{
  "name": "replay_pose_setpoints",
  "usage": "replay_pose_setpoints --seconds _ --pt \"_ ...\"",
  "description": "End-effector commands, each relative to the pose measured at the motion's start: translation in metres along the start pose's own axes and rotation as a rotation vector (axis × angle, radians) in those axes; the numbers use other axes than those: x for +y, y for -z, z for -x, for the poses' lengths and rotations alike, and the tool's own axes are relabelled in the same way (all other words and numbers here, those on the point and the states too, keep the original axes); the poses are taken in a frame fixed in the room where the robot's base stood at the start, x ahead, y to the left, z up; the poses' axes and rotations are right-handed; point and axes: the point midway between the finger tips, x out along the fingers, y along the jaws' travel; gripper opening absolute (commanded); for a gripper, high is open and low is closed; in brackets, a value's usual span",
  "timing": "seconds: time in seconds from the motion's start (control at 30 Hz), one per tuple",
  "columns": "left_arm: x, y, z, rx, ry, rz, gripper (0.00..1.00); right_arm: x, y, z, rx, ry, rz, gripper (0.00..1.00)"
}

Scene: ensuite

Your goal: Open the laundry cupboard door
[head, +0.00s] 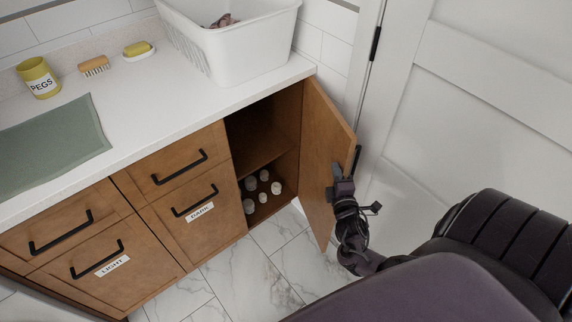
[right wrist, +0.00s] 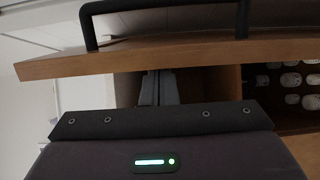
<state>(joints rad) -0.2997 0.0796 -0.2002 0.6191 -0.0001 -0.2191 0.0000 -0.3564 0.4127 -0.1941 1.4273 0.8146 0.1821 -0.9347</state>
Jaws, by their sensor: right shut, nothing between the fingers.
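The laundry cupboard door (head: 322,140) is wooden and stands open, swung out from the right end of the counter. Its edge crosses the right wrist view (right wrist: 190,53), with the black bar handle (right wrist: 165,8) on its outer face above. My right gripper (head: 340,178) is shut and empty at the door's free edge. Its fingers also show in the right wrist view (right wrist: 158,88), on the inner side of the door; whether they touch it I cannot tell. The open cupboard (head: 262,132) shows a shelf and several white bottles (head: 263,187) below. My left gripper is out of view.
A white laundry basket (head: 240,50) stands on the counter (head: 150,105), with a yellow pegs tin (head: 38,78), a brush (head: 94,66) and a soap dish (head: 139,51). Drawers (head: 185,165) are shut at left. A white panelled door (head: 490,90) stands close at right. Marble floor (head: 275,265) is clear.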

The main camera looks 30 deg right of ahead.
Motion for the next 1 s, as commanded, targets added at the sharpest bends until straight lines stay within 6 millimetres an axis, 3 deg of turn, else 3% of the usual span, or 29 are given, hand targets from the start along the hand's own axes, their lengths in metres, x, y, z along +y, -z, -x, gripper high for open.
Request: replay_pose_setpoints --seconds 0.1,0.33,1.0 --pt "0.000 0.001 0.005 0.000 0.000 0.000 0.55 0.001 -0.022 -0.004 0.052 0.000 0.002 0.00" --pt "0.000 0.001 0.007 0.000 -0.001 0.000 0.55 -0.001 -0.046 -0.010 0.046 0.000 0.000 0.00" --pt "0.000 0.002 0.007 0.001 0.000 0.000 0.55 -0.001 -0.053 -0.013 0.046 -0.001 -0.002 0.00"
